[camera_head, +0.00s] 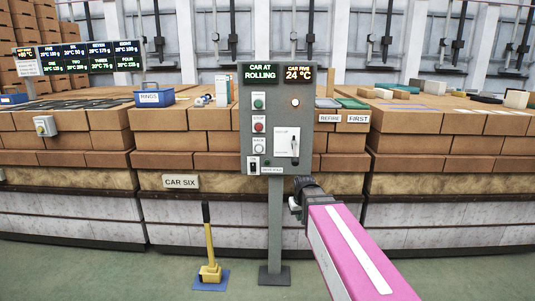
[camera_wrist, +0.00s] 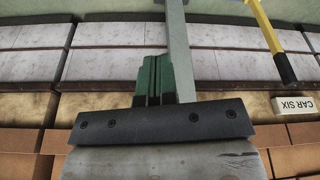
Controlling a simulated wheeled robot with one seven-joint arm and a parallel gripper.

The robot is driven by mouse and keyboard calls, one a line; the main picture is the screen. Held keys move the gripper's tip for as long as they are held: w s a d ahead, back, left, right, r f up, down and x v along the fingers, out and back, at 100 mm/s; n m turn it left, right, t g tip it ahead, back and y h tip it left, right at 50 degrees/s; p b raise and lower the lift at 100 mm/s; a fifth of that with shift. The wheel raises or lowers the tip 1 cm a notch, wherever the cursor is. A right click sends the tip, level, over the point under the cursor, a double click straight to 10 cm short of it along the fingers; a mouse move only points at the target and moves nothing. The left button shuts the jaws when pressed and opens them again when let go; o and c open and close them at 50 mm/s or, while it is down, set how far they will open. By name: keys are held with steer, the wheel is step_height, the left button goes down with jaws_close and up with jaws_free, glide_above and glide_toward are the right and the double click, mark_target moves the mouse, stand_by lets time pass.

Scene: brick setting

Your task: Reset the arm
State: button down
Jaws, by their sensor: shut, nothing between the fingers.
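My arm, pink with a white stripe, reaches in from the lower right in the head view. My gripper (camera_head: 296,207) is at its end, just in front of the post of the grey control panel (camera_head: 267,143), below the panel box. In the wrist view, which is upside down, my gripper's dark green fingers (camera_wrist: 154,80) are together with nothing between them. The panel post (camera_wrist: 180,50) runs right beside them; I cannot tell whether they touch.
A yellow-handled tool (camera_head: 210,255) stands on a blue pad on the floor, left of the post. Stacked brick cars line the back, with a CAR SIX label (camera_head: 181,182). A blue RINGS box (camera_head: 154,96) sits on top. The green floor (camera_head: 130,275) is clear at front left.

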steer(key=s+d+f+m+g, duration=0.1)
steer(key=s+d+f, duration=0.1)
steer(key=s+f, duration=0.4)
steer(key=s+d+f+m+g, duration=0.1)
steer(key=s+d+f+g, duration=0.1)
steer(key=s+f, duration=0.4)
steer(key=s+d, duration=0.1)
steer(key=s, duration=0.1)
steer(key=shift+s+d, duration=0.3)
steer(key=shift+a, duration=0.1)
stand_by(1.8)
